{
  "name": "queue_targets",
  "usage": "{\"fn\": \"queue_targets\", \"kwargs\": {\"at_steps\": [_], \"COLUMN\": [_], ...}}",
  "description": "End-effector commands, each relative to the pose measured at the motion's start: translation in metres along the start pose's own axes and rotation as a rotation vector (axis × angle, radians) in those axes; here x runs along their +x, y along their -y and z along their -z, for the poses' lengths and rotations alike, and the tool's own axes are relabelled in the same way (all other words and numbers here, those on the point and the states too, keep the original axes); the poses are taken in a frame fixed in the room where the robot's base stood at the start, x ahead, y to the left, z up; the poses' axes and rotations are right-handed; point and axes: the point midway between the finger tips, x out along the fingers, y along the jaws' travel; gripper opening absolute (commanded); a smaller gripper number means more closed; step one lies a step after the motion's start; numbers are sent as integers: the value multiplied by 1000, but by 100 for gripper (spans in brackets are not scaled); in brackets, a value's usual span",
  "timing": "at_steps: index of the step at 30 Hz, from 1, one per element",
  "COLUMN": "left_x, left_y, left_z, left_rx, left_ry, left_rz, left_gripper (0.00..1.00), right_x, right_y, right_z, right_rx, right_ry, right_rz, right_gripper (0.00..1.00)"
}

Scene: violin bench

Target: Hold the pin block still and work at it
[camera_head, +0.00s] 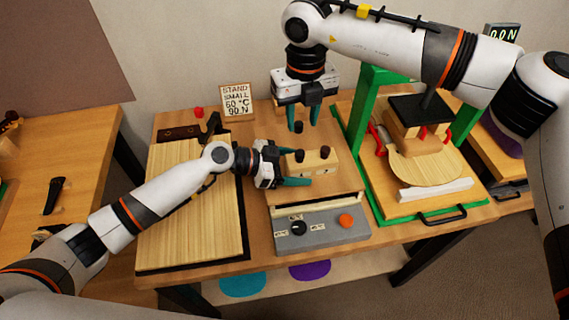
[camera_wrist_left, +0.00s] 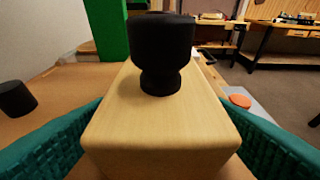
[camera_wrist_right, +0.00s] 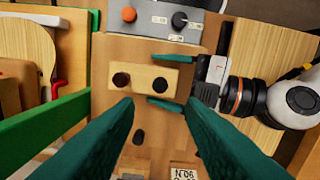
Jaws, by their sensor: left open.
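The pale wooden pin block (camera_head: 314,164) sits on the bench with two dark pegs standing in its top. It also shows in the right wrist view (camera_wrist_right: 142,73). My left gripper (camera_head: 296,169) is open at the block's left end, with one finger along each long side. The left wrist view shows the block (camera_wrist_left: 160,130) between these fingers, a black peg (camera_wrist_left: 160,50) on top. My right gripper (camera_head: 303,124) hangs behind and above the block, pointing down. Its fingers are apart and empty in the right wrist view (camera_wrist_right: 160,104).
A loose black piece (camera_head: 298,127) stands behind the block. In front is a grey control box (camera_head: 320,232) with a knob and an orange button. A green press frame (camera_head: 357,110) stands right, a pale board (camera_head: 190,220) lies left, and a sign (camera_head: 236,102) stands behind.

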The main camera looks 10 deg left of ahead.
Motion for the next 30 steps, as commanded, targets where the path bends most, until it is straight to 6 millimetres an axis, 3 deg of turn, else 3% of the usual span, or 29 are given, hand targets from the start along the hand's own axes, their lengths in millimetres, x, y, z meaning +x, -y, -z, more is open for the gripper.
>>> {"fn": "queue_targets", "kwargs": {"at_steps": [8, 18, 24, 27, 30], "left_x": [2, 2, 2, 1, 1], "left_y": [0, 0, 0, 0, 0], "left_z": [0, 0, 0, 0, 0], "left_rx": [0, 0, 0, 0, 0], "left_ry": [-1, 0, -1, -1, -1], "left_rz": [0, 0, 0, -1, -1], "left_gripper": [71, 21, 21, 21, 21], "right_x": [0, 0, 0, 0, -1], "right_y": [0, 0, 0, 0, 1], "right_z": [0, 0, 0, 0, 0], "right_rx": [0, 0, 0, 8, 64], "right_ry": [0, 0, 0, 0, 1], "right_rz": [0, 0, 0, 0, 1], "right_gripper": [36, 36, 36, 47, 47]}}
